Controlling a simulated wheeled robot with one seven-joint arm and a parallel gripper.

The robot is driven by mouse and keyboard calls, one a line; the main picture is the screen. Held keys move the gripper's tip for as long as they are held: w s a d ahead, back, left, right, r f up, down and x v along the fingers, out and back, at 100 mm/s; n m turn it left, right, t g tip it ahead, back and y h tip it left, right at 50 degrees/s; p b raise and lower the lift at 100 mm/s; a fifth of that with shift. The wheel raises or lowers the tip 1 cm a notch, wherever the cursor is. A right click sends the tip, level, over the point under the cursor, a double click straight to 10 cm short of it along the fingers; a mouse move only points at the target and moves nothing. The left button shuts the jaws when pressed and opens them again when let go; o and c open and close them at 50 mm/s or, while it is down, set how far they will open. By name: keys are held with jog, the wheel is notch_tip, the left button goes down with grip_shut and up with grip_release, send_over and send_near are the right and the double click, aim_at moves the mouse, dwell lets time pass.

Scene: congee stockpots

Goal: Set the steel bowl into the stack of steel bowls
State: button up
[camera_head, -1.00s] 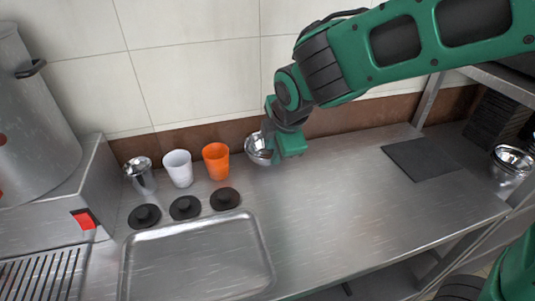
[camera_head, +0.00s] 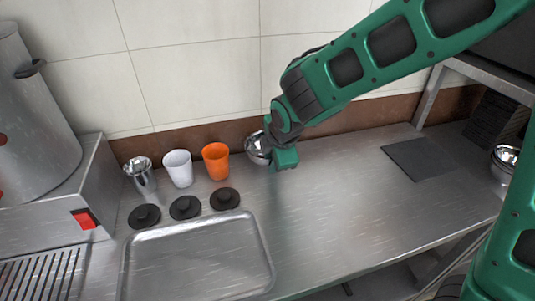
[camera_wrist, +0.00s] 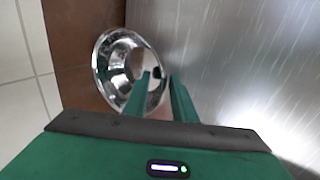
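The steel bowl (camera_head: 257,147) is at the back of the counter by the brown wall strip, left of my gripper (camera_head: 283,160). In the wrist view the shiny bowl (camera_wrist: 112,62) shows its hollow inside. My gripper's two green fingers (camera_wrist: 162,78) are apart: one overlaps the bowl's inside, the other is beyond its rim, so the near rim lies between them. I cannot tell whether either finger touches it. The stack of steel bowls (camera_head: 506,156) is at the far right of the counter, partly hidden by my arm.
An orange cup (camera_head: 216,162), a white cup (camera_head: 178,169) and a steel cup (camera_head: 141,176) stand left of the bowl, behind several black lids (camera_head: 185,207). A metal tray (camera_head: 262,247) lies in front. A dark mat (camera_head: 418,159) lies at right; the counter middle is clear.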

grip_shut()
jog(key=shift+r, duration=0.15)
jog(key=shift+s+r, duration=0.15)
jog(key=shift+r, duration=0.4)
notch_tip(320, 180, up, 6)
jog(key=shift+s+d+f, duration=0.1)
jog(key=shift+s, duration=0.05)
jog(key=s+d, duration=0.2)
jog(key=s, duration=0.7)
jog(key=s+d, duration=0.3)
jog(key=s, duration=0.6)
jog(key=shift+s+d, duration=0.15)
jog(key=shift+s+f, duration=0.1)
jog(key=shift+s, duration=0.1)
